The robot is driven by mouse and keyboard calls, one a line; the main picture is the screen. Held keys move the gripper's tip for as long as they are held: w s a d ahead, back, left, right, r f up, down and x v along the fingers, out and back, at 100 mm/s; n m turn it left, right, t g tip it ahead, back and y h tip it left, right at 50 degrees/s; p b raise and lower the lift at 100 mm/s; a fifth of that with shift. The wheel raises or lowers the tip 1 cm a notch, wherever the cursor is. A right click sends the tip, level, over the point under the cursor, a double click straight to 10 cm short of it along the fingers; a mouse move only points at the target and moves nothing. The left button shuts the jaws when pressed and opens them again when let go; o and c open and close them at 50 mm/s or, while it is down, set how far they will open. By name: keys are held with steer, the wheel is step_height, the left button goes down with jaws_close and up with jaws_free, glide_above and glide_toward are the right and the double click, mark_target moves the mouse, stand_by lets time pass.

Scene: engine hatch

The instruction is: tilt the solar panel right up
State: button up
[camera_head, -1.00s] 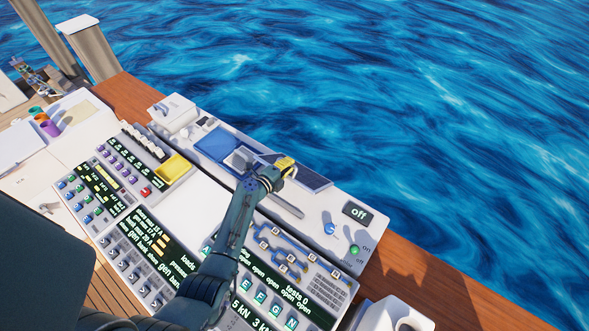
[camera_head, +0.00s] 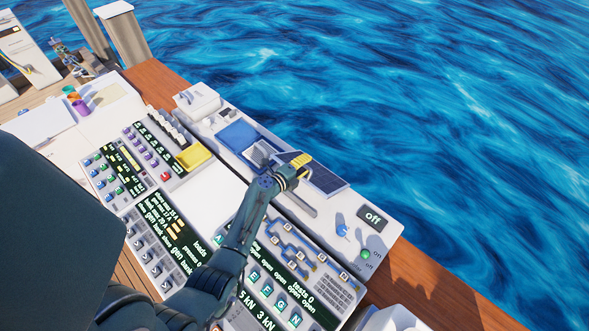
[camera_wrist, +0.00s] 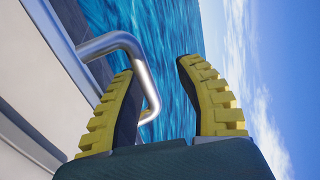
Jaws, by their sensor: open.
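The solar panel (camera_head: 322,177) is a dark blue, light-framed rectangle on the white console, at the far side near the water. My gripper (camera_head: 303,166), with yellow ribbed fingers, is at the panel's near left part and hides some of it. In the wrist view my gripper (camera_wrist: 160,85) is open, its two fingers spread. A bent silver metal handle (camera_wrist: 128,42) passes by the left finger, and its end reaches toward the gap between the fingers. I cannot tell whether it touches the finger. A dark panel surface (camera_wrist: 97,68) shows behind the handle.
A blue recessed tray (camera_head: 237,136) lies left of the panel. A blue knob (camera_head: 342,230), a green button (camera_head: 366,254) and an "off" display (camera_head: 373,218) are to its right. Button panels (camera_head: 150,150) fill the near side. Open water lies beyond the console.

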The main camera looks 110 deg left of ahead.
steer(key=v, duration=1)
steer(key=shift+d+r, duration=0.15)
steer(key=shift+r, duration=0.1)
steer(key=shift+o, duration=0.2)
steer(key=shift+s, duration=0.15)
